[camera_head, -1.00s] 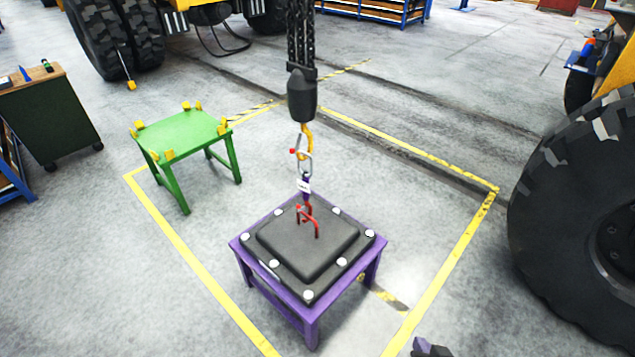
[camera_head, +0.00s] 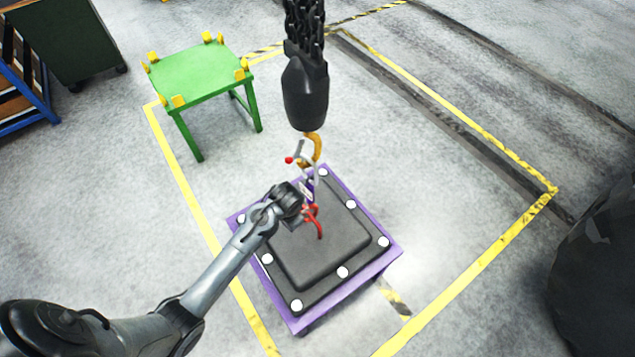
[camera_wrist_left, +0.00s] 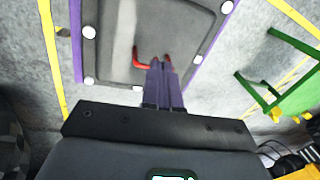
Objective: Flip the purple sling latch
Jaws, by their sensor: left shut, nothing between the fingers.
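The purple sling (camera_head: 309,185) hangs below the orange hook (camera_head: 314,148) in the head view, partly hidden by my left gripper. Above it is a grey link with a small red knob (camera_head: 289,160); I cannot tell the latch's position. The sling reaches down to the red lifting handle (camera_head: 319,224) on the dark casting (camera_head: 325,255). My left gripper (camera_head: 305,210) is beside the handle and lower sling. In the left wrist view, its purple fingers (camera_wrist_left: 163,84) are shut and empty, with the red handle (camera_wrist_left: 142,60) just beyond; contact is unclear. My right gripper is out of view.
The casting rests on a purple stand (camera_head: 372,268). The black hook block (camera_head: 305,92) hangs on chains above. A green stand (camera_head: 196,75) with yellow corner blocks is at back left. A large tyre (camera_head: 605,265) is at right.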

